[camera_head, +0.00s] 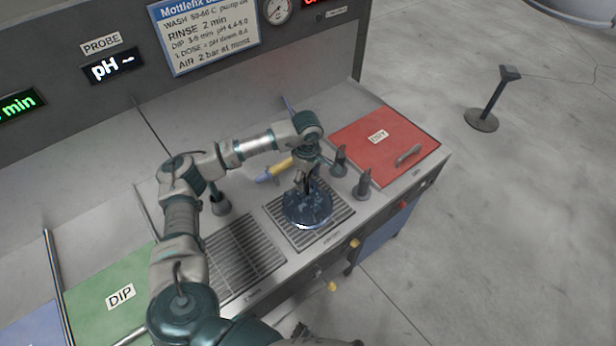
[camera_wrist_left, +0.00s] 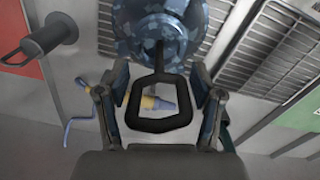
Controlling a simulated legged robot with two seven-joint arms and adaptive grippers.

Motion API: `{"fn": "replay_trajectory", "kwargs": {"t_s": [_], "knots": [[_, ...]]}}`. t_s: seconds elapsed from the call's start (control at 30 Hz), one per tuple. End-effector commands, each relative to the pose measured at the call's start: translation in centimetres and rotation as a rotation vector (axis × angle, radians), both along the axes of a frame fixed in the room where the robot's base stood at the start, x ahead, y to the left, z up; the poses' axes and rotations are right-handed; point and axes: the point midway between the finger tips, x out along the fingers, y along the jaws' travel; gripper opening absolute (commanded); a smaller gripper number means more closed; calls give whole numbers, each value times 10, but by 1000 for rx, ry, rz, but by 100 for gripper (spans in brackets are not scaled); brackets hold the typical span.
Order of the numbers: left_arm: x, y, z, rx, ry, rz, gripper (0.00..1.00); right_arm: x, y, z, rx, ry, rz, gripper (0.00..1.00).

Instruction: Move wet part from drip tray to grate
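The wet part (camera_head: 306,210) is a dark blue, glossy round piece. It sits on the right-hand slatted panel (camera_head: 338,213); a second slatted panel (camera_head: 240,262) lies to its left. The panel labels are too small to read. My left gripper (camera_head: 306,184) is directly above the part. In the left wrist view, the part shows as mottled blue (camera_wrist_left: 160,32) with a black loop handle (camera_wrist_left: 158,128). My left gripper's fingers (camera_wrist_left: 160,88) stand apart on both sides of the loop, with small gaps visible. My right gripper is out of view.
A blue and yellow hand tool (camera_head: 274,170) lies behind the panels. Dark upright posts (camera_head: 363,184) stand right of the part, before the red lid (camera_head: 385,143). A green DIP lid (camera_head: 105,295) is at left. Another post (camera_head: 219,204) stands behind the left panel.

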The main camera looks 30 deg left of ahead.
Motion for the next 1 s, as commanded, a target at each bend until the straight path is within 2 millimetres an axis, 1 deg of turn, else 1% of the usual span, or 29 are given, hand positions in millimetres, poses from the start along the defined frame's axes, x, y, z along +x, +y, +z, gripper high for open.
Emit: {"fn": "replay_trajectory", "kwargs": {"t_s": [0.1, 0.17, 0.33, 0.43, 0.57, 0.7, 0.8, 0.9, 1.0], "knots": [[0, -2, 1, 2, 0, -1, 77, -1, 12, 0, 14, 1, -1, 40], [0, -3, 1, 3, 0, -2, 77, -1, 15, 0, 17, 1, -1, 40], [1, -4, 3, 3, -1, -2, 77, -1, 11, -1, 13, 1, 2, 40], [1, -2, 11, 0, -4, -1, 77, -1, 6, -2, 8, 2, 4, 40], [1, 0, 34, -1, -5, -1, 77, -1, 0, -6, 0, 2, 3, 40], [1, 0, 67, -1, -6, -1, 77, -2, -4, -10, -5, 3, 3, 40], [1, 0, 88, -2, -5, -1, 77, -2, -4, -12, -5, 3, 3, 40], [0, 0, 104, 0, -3, 0, 77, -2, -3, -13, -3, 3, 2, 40], [0, 0, 115, 0, -3, -1, 77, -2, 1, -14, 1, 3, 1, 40]]}}
